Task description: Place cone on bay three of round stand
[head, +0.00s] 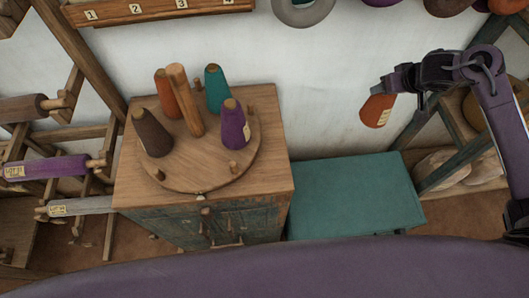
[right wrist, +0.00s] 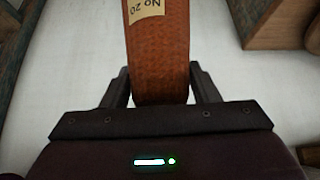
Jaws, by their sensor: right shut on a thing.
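My right gripper (head: 386,93) is shut on an orange cone (head: 376,111). It holds the cone in the air at the right, above and beyond the teal bench. In the right wrist view the cone (right wrist: 158,60) sits between both fingers, with a "No 20" label. The round stand (head: 190,181) lies on a wooden cabinet, with a thick central post (head: 185,100). It bears an orange cone (head: 165,95), a teal cone (head: 216,90), a purple cone (head: 234,125) and a brown cone (head: 151,133).
The teal bench (head: 355,195) stands right of the cabinet (head: 275,150). A rack with spools, including a purple one (head: 45,168), is at the left. A numbered shelf (head: 160,10) hangs on the wall above. A dark wooden frame (head: 440,165) stands at the right.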

